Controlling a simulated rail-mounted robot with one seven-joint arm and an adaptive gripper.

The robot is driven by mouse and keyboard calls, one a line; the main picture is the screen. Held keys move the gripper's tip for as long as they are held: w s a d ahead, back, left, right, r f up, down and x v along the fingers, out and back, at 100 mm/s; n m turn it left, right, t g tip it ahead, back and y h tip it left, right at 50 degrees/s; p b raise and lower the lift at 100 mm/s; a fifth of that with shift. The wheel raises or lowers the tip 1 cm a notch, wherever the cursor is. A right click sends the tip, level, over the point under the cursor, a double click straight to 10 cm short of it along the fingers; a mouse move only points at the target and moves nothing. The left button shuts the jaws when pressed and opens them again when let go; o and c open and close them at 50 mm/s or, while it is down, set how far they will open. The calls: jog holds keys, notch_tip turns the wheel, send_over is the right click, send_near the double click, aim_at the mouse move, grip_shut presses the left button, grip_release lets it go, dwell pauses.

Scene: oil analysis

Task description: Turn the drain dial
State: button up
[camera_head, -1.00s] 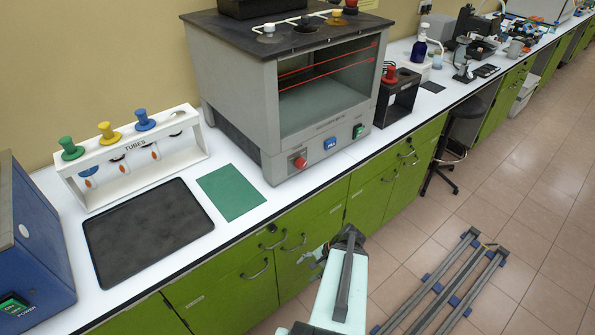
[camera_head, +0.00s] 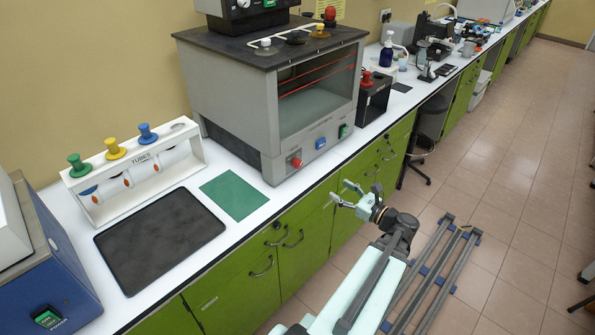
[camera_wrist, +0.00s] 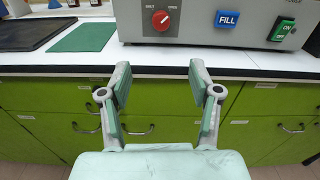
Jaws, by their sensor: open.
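The red dial (camera_head: 296,162) sits low on the front of the grey oil bath machine (camera_head: 225,95), left of the blue FILL switch (camera_head: 320,143). In the wrist view the red dial (camera_wrist: 161,18) is on the panel above and beyond my gripper, with its white pointer line about upright; its label is too small to read surely. My gripper (camera_head: 345,194) is open and empty in front of the green cabinets, below the bench top and apart from the dial. Both fingers of it show spread in the wrist view (camera_wrist: 160,80).
A green POWER switch (camera_wrist: 281,29) is right of FILL. On the bench stand a white tube rack (camera_head: 140,160), a black tray (camera_head: 160,240), a green mat (camera_head: 234,194) and a blue machine (camera_head: 60,270). The bench's front edge lies between my gripper and the panel.

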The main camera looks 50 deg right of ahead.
aim_at(300, 165)
jog(key=shift+m, duration=0.4)
jog(key=w+p, duration=0.1)
jog(key=w, duration=0.4)
jog(key=w+d+p, duration=0.1)
jog(key=w+p, duration=0.1)
jog(key=w, duration=0.4)
jog(key=w+d+p, duration=0.1)
jog(key=w+p, duration=0.1)
jog(key=w, duration=0.4)
jog(key=shift+w+d+f, duration=0.1)
jog(key=shift+w+d, duration=0.05)
jog(key=shift+d, duration=0.05)
jog(key=c, duration=1.2)
